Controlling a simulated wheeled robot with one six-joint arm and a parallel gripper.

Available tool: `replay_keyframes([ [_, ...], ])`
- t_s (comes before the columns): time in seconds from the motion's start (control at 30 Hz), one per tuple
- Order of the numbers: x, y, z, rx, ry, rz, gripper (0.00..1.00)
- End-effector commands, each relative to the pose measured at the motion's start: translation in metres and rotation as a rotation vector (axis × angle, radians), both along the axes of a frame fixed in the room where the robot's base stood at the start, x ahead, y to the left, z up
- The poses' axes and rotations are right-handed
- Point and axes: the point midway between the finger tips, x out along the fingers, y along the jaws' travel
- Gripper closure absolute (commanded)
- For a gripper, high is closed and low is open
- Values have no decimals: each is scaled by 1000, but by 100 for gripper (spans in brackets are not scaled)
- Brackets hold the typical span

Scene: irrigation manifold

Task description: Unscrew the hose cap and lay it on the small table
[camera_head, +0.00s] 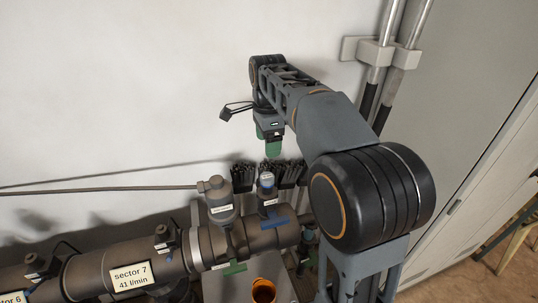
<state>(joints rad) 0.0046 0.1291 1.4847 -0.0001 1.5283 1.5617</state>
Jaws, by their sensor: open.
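My gripper (270,140) points down with green fingertips, above the right end of the manifold. It is open, with nothing seen between the fingers. A small upright fitting with a blue and pale top (266,181) stands below it, apart from the fingertips; it may be the hose cap, but I cannot tell for sure. A grey fitting (220,199) with a thin hose running left stands beside it. A grey flat surface (231,289) at the bottom, partly hidden by the manifold, may be the small table.
The dark manifold pipe (100,272) with a "sector 7" label (130,276) crosses the lower left. An orange cup-like thing (263,291) is at the bottom. Black bristly brushes (290,172) sit behind the fittings. Vertical pipes (385,65) and a pale cabinet (480,130) stand right.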

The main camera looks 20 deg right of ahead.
Motion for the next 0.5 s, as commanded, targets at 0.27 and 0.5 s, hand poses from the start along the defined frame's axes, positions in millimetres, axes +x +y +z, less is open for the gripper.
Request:
replay_keyframes([
  [0.27,-1,-1,-48,0,4,-6,24],
  [0.5,-1,-2,-89,0,3,-5,24],
])
